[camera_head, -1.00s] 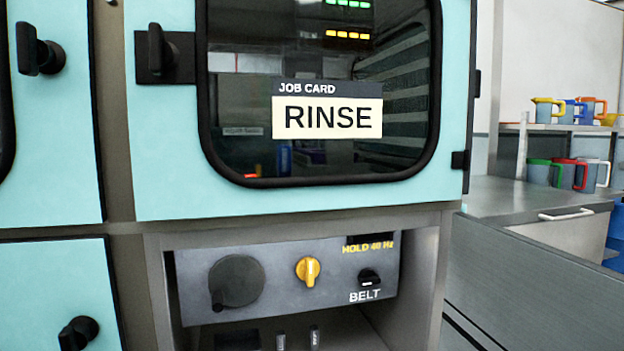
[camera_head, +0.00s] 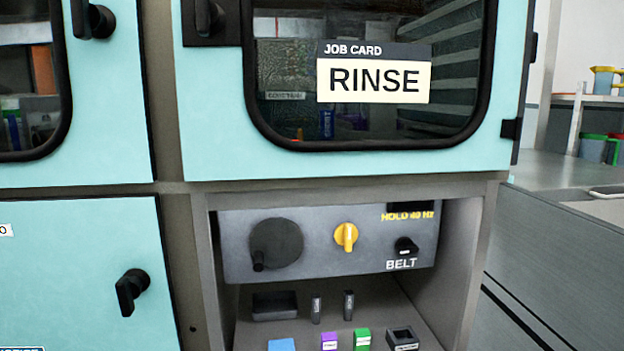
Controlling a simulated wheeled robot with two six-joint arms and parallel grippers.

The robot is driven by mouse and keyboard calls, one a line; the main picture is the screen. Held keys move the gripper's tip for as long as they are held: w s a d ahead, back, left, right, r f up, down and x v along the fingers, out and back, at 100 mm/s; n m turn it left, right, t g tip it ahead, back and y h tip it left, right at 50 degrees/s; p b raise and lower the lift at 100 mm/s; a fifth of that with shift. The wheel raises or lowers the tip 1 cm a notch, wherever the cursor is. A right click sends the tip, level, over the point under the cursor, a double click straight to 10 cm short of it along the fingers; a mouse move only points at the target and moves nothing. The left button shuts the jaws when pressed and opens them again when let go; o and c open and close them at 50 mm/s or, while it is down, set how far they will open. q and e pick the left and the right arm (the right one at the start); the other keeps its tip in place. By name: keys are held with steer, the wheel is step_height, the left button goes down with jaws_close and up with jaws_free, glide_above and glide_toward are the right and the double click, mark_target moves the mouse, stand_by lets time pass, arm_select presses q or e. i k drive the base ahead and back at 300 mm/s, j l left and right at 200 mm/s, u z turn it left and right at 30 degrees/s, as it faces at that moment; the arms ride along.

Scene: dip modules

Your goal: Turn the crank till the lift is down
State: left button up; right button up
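The crank (camera_head: 276,244) is a dark round disc with a small handle knob at its lower left. It sits at the left of a grey control panel (camera_head: 318,268) in a recess under the window. I cannot make out a lift for certain. Neither of my grippers is in the head view.
Right of the crank are a yellow knob (camera_head: 346,236) and a black BELT knob (camera_head: 405,247). Below, a shelf holds two small levers, a blue block (camera_head: 282,344), a purple block (camera_head: 328,339), a green block (camera_head: 362,338) and a dark socket (camera_head: 402,338). A RINSE card (camera_head: 374,80) is on the window above.

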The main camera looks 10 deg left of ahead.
mark_target(275, 243)
steer(key=k+l, duration=0.1)
steer(key=k, duration=0.2)
steer(key=k+z, duration=0.1)
steer(key=k, duration=0.25)
steer(key=k+l+z, duration=0.2)
steer(key=z, duration=0.25)
steer(key=l, duration=0.1)
